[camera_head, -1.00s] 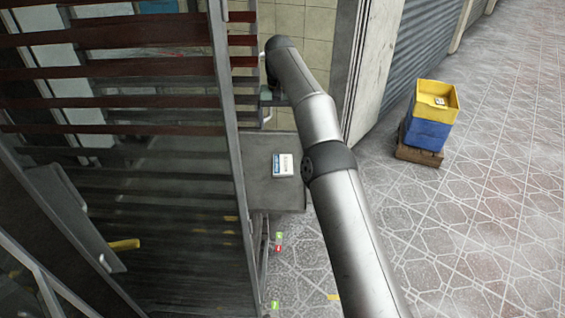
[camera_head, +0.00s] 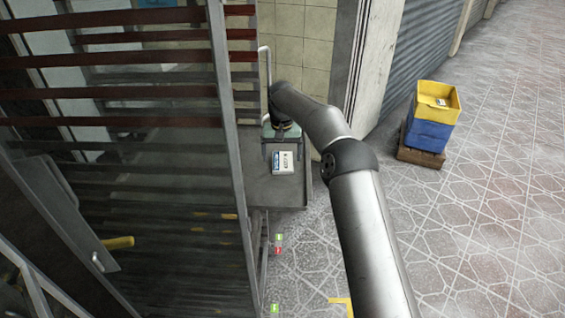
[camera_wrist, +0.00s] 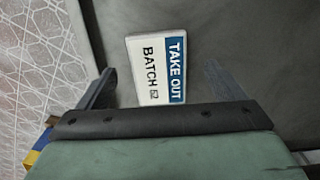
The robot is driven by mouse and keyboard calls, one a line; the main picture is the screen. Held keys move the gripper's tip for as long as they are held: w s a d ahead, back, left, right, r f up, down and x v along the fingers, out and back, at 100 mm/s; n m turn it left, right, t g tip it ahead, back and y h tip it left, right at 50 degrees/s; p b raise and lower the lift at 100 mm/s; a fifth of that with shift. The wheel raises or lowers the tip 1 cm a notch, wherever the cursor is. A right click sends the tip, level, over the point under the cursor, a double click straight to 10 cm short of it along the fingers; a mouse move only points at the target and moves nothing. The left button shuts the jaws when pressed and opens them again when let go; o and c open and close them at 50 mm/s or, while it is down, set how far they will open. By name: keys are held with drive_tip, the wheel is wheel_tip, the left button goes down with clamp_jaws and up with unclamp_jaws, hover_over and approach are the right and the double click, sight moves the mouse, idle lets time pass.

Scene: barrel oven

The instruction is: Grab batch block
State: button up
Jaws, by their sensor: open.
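The batch block (camera_head: 285,162) is a small white block with a blue band, lying flat on a grey metal shelf (camera_head: 290,195). In the wrist view the block (camera_wrist: 157,68) reads "TAKE OUT" and "BATCH 62". My gripper (camera_head: 283,150) is open and empty at the far edge of the block in the head view. In the wrist view its two dark fingers (camera_wrist: 160,85) stand apart on either side of the block's lower part, with clear gaps to both sides. I cannot tell how high the fingers are above the shelf.
A dark slatted, glazed frame (camera_head: 130,130) stands to the left of the shelf. A pale pillar (camera_head: 358,75) stands behind it to the right. A yellow bin (camera_head: 448,97) on a blue one stands on the tiled floor at right. The shelf around the block is clear.

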sight(283, 164)
drive_tip(key=shift+d+f, duration=0.1)
drive_tip(key=shift+f, duration=1.4)
drive_tip(key=c, duration=1.1)
drive_tip(key=shift+r, duration=0.1)
